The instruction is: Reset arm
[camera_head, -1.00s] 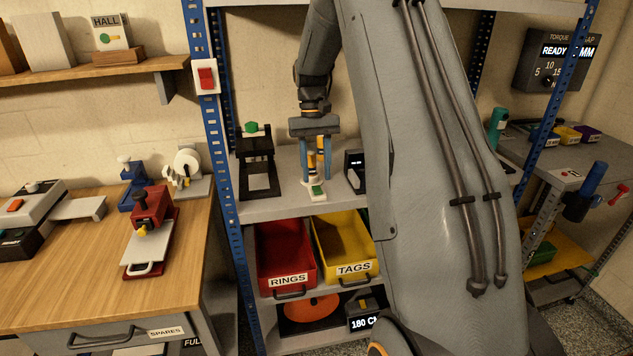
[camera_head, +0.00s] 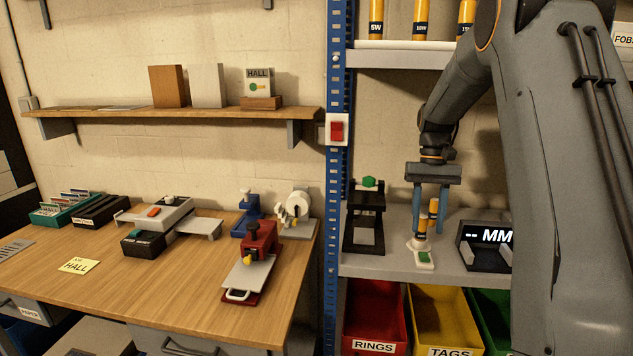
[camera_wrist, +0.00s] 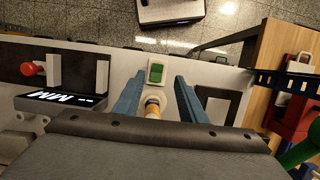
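My gripper (camera_head: 430,208) hangs pointing down over the middle shelf of the rack in the head view. Its two blue fingers are apart, and the wrist view also shows the open gripper (camera_wrist: 159,80). A small upright device with a yellow-orange body (camera_head: 421,228) and a white base with a green patch (camera_head: 424,258) stands on the shelf under the fingers. In the wrist view its round yellow top (camera_wrist: 153,108) lies between the fingers, with gaps at both sides. The green patch (camera_wrist: 156,73) shows beyond it. I see nothing held.
A black stand with a green knob (camera_head: 369,184) is left of the gripper. A display unit (camera_head: 486,246) is close on the right. The blue rack post (camera_head: 338,215) and upper shelf (camera_head: 400,59) bound the space. Red (camera_head: 374,305) and yellow (camera_head: 440,315) bins sit below.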

